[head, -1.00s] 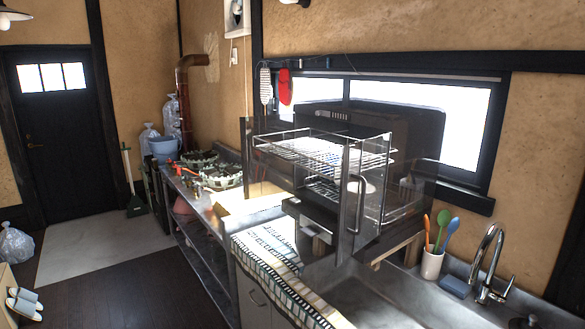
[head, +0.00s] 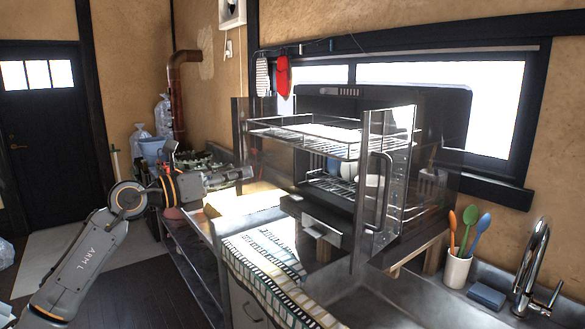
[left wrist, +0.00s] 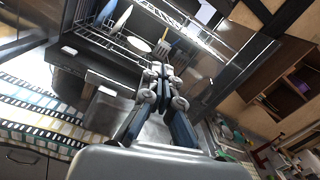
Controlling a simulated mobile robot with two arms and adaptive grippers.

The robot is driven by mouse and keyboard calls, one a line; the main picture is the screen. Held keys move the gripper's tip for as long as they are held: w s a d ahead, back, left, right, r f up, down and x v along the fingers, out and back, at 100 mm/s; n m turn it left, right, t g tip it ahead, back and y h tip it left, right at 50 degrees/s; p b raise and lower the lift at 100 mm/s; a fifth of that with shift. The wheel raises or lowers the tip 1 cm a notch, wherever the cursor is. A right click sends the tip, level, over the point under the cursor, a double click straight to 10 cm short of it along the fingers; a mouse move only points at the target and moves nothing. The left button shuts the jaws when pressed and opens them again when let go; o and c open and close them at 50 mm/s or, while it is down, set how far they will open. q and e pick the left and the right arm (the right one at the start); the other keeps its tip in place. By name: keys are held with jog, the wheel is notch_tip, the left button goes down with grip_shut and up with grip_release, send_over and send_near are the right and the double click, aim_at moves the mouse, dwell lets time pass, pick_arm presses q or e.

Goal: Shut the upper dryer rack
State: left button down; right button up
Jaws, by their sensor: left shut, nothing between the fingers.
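The dish dryer (head: 385,105) is a dark cabinet on the counter with its glass doors open. Its upper rack (head: 305,141), a wire shelf with a pale load, sticks out of the front. The lower rack (head: 330,183) sits further in, holding dishes; the left wrist view shows wire racking with plates and a spatula (left wrist: 165,47). My left gripper (head: 247,172) is shut and empty, to the left of the dryer and a little lower than the upper rack's front, apart from it. Its closed fingers (left wrist: 160,72) point toward the dryer. My right gripper is not in view.
The open door with a bar handle (head: 385,190) stands at the rack's right. A patterned cloth (head: 265,255) lies on the counter in front. A utensil cup (head: 457,268) and faucet (head: 535,265) are at right. A red mitt (head: 283,76) hangs behind.

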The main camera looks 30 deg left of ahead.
pick_arm(q)
notch_tip(320, 180, up, 4)
jog(key=s+d+f+m, duration=0.1)
jog(key=s+d+m, duration=0.1)
jog(key=m, duration=0.1)
jog(key=p, duration=0.8)
send_near(303, 149)
jog(key=shift+y, duration=0.3)
jog(key=x, duration=0.6)
jog(key=shift+w+d+r, duration=0.1)
jog(key=shift+d+r, duration=0.05)
jog(key=shift+w+d, duration=0.15)
jog(key=shift+w, duration=0.2)
jog(key=shift+w, duration=0.1)
